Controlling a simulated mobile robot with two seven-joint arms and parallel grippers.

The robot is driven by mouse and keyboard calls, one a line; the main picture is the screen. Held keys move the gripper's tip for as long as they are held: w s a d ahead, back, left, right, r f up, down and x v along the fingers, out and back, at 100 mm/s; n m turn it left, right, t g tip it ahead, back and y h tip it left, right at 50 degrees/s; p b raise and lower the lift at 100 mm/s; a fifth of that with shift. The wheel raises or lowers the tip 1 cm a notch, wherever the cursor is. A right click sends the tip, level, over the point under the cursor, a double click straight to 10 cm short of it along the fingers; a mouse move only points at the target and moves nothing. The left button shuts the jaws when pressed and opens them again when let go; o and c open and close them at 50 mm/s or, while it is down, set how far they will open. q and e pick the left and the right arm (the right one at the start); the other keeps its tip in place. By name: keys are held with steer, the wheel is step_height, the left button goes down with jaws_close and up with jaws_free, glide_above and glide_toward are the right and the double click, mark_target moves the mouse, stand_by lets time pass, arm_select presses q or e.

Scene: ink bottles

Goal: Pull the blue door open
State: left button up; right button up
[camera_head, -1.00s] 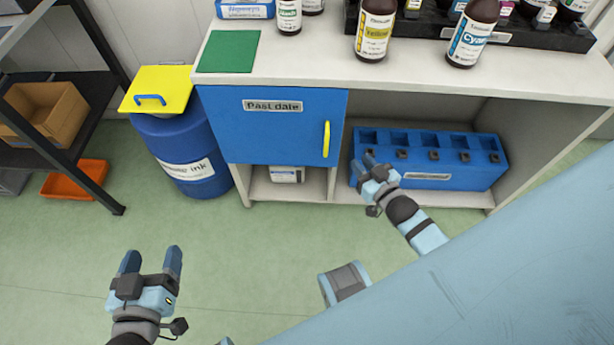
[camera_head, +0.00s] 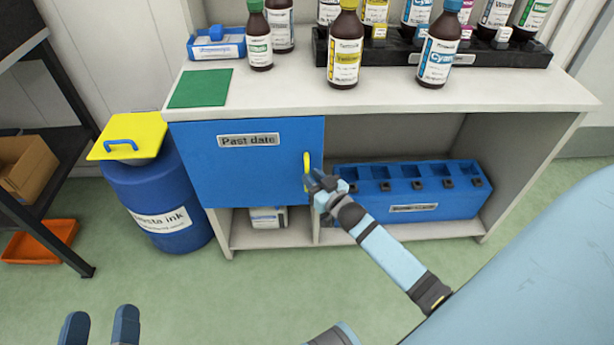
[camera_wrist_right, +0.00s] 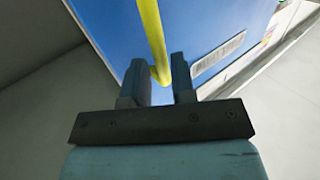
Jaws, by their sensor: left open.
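The blue door (camera_head: 235,175), labelled "Past date", is closed on the cabinet's left bay. Its yellow handle (camera_head: 307,161) stands upright near the right edge. My right gripper (camera_head: 313,180) is at the handle's lower end. In the right wrist view, the yellow handle (camera_wrist_right: 153,38) reaches down between the two spread fingertips of the gripper (camera_wrist_right: 159,70), with gaps beside it, and the blue door (camera_wrist_right: 205,25) lies behind. My left gripper (camera_head: 100,318) is open and empty at the bottom left, mostly cut off by the frame.
A blue waste ink drum (camera_head: 160,200) with a yellow lid stands left of the cabinet. A blue slotted box (camera_head: 440,205) sits in the open right bay. Brown ink bottles (camera_head: 345,55) stand on the white top. The green floor before the door looks clear.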

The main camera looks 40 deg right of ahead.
arm_select(q)
steer(key=shift+s+d+r+t+h, duration=0.15)
steer(key=shift+r+t+h, duration=0.15)
steer(key=shift+r, duration=0.4)
arm_select(e)
steer(key=shift+w+a, duration=0.1)
steer(key=shift+w, duration=1.25)
jaws_close()
arm_select(q)
steer(key=shift+r, duration=0.1)
arm_select(e)
steer(key=shift+s, duration=0.1)
